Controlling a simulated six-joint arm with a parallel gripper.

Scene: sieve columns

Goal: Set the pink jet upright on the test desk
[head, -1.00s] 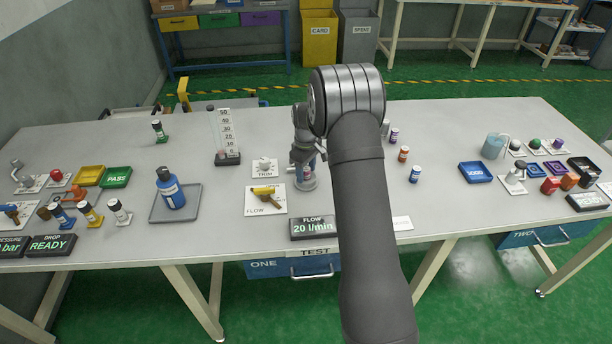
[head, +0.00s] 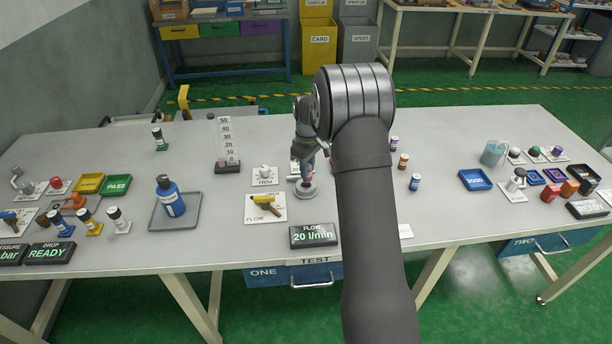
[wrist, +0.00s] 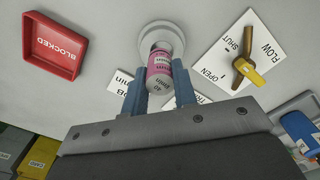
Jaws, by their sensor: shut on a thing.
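The pink jet (wrist: 158,70) is a small pink cylinder with a white printed band, seen in the wrist view. My gripper (wrist: 157,80) is shut on it, one blue finger on each side. The jet's far end overlaps a round grey base (wrist: 176,32) on the test desk; I cannot tell whether they touch. In the head view my gripper (head: 306,160) is over the round base (head: 306,191), left of my arm, and the jet is mostly hidden. The test desk (head: 370,260) is the long grey table.
A FLOW lever plate (head: 282,212) and a TRIM knob (head: 265,172) stand left of the base. A FLOW display reading 20 l/min (head: 313,236) is in front. A red BLOCKED tray (wrist: 54,47) lies nearby. A blue bottle stands on a grey tray (head: 190,218).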

